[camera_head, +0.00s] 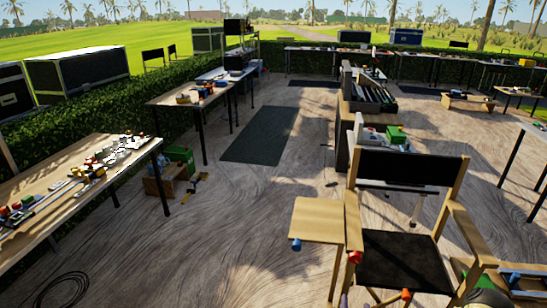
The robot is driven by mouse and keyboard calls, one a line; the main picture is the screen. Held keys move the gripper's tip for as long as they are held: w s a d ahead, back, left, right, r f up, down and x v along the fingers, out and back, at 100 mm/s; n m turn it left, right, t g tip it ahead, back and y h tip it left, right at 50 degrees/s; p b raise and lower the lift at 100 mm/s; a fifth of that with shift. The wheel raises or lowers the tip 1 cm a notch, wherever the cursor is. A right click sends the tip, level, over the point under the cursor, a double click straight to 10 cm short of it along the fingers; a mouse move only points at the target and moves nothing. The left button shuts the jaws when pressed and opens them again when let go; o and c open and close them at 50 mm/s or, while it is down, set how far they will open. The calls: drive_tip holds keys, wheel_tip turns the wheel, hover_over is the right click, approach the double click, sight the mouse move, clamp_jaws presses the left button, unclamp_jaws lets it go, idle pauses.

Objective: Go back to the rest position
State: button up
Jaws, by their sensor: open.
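My gripper and arm do not show in the head view. A director's chair (400,262) with a black seat and wooden frame stands close in front at the right. A small wooden side table (318,222) is attached at its left side. Behind the chair is a wooden cart (343,150) with black trays and boxes on it, partly hidden by the chair's back.
A long wooden table (70,188) with small tools and bottles stands at the left. Another table (180,100) stands behind it. A dark mat (260,135) lies on open floor in the middle. A hedge (90,130) borders the left.

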drive_tip(key=w+a+n+g+y, duration=0.3)
drive_tip(key=a+n+g+y, duration=0.45)
drive_tip(key=n, duration=0.25)
drive_tip(key=s+a+r+m+g+h, duration=0.1)
drive_tip(key=s+a+r+g, duration=0.1)
drive_tip(key=s+r, duration=0.4)
drive_tip(key=s+a+r+m+g+h, duration=0.1)
drive_tip(key=s+r+g, duration=0.4)
drive_tip(key=r, duration=0.5)
drive_tip(key=shift+s+a+m+h, duration=0.3)
drive_tip(key=shift+s+a+h, duration=0.25)
drive_tip(key=shift+a+h, duration=0.25)
drive_tip(key=shift+c, duration=0.5)
drive_tip(key=c, duration=0.3)
drive_tip(key=shift+w+d, duration=0.1)
drive_tip(key=shift+c, duration=0.5)
